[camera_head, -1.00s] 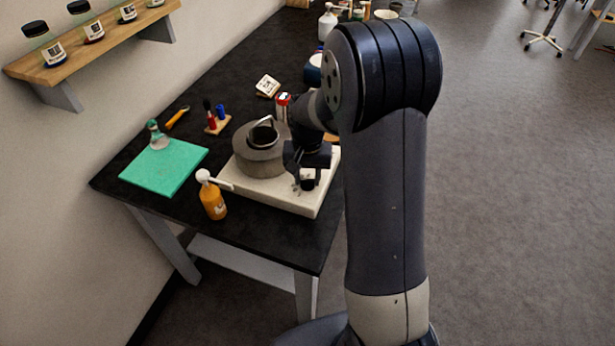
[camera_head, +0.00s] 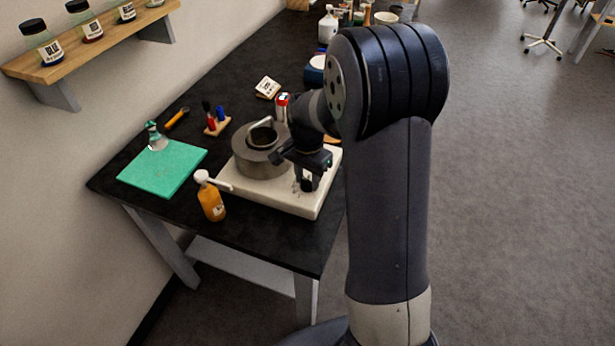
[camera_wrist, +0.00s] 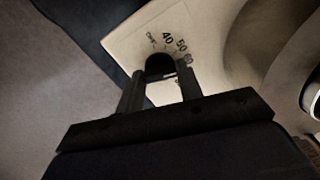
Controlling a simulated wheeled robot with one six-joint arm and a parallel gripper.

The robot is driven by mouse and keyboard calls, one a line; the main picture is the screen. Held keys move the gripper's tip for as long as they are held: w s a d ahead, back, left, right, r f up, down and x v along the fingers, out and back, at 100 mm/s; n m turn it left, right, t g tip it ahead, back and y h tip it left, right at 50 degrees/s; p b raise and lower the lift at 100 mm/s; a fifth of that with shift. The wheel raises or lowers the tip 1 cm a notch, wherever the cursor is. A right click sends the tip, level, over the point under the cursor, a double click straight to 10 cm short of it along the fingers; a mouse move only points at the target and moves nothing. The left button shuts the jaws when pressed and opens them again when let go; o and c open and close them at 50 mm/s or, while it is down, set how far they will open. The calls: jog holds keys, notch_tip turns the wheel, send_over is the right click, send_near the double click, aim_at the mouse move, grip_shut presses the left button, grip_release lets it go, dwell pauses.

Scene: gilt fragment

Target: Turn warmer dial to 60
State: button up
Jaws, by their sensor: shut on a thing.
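The warmer is a cream-white base (camera_head: 258,193) with a round grey heating well (camera_head: 253,160) on top, at the near end of the black bench. In the wrist view its cream panel (camera_wrist: 125,42) carries a printed scale with 40, 50 and 60 curving around the black dial (camera_wrist: 160,64). My gripper (camera_wrist: 161,79) is shut on the dial, one finger on either side. In the head view my gripper (camera_head: 305,184) is over the base's front right part and hides the dial. No pointer mark on the dial can be made out, so its setting is unclear.
An orange pump bottle (camera_head: 211,200) stands close to the base's left corner. A green mat (camera_head: 165,168), a small rack with red and blue items (camera_head: 217,122) and a white card (camera_head: 267,87) lie on the bench.

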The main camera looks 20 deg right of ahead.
aim_at(307, 181)
dwell(0.3)
jog(key=o, duration=1)
jog(key=shift+r, duration=0.1)
notch_tip(307, 181, up, 11)
jog(key=shift+f+b, duration=0.2)
jog(key=shift+b, duration=0.2)
notch_tip(307, 181, down, 11)
jog(key=shift+r+p, duration=0.1)
jog(key=shift+p, duration=0.3)
